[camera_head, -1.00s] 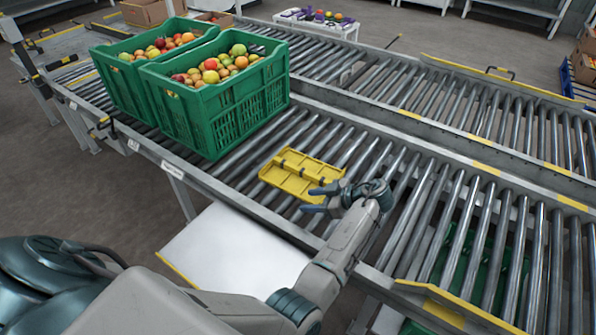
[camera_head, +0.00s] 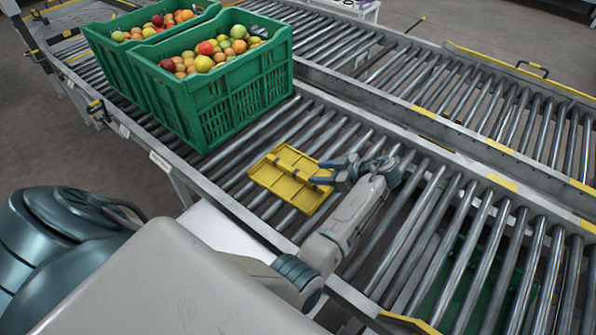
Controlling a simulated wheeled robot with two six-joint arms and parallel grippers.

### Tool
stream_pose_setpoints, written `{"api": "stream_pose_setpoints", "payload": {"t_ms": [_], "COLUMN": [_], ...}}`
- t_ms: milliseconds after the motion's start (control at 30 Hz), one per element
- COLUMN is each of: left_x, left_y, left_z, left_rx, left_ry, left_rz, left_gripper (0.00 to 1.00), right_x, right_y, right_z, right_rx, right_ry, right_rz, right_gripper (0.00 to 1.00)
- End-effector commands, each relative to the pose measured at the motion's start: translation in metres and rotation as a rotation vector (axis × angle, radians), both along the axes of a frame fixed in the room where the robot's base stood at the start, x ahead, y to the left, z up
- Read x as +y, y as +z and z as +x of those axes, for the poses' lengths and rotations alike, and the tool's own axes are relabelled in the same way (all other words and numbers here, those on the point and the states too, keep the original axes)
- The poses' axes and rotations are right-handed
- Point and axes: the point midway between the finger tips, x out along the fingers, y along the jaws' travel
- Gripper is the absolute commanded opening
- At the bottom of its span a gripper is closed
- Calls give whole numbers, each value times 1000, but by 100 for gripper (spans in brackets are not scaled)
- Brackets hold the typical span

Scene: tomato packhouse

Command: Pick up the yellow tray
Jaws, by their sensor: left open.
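The yellow tray (camera_head: 282,180) lies flat on the rollers of the near conveyor. It is a shallow tray with a raised bar across its middle. My left gripper (camera_head: 320,173) is over the tray's right side, with its open fingers pointing left toward the raised bar. One finger overlaps the tray in the picture; I cannot tell whether it touches. My right gripper is not in view.
Two green crates (camera_head: 222,100) full of tomatoes stand on the conveyor behind and left of the tray. The near conveyor's rollers (camera_head: 440,215) are bare to the right. A second conveyor (camera_head: 470,95) runs behind. A green crate (camera_head: 480,290) shows below the rollers.

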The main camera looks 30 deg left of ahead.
Motion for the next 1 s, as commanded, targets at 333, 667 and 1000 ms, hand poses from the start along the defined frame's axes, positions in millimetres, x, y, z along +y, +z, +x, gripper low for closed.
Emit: {"api": "stream_pose_setpoints", "payload": {"t_ms": [333,667,1000], "left_x": [34,72,72], "left_y": [-16,-35,-36], "left_z": [-4,-9,-9], "left_rx": [1,0,0], "left_ry": [1,0,0], "left_rz": [1,0,-1], "left_gripper": [48,48,21], "right_x": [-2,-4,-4], "right_y": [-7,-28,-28], "right_z": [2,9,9], "right_rx": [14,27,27], "right_ry": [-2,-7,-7], "right_rz": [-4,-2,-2], "right_gripper": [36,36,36]}}
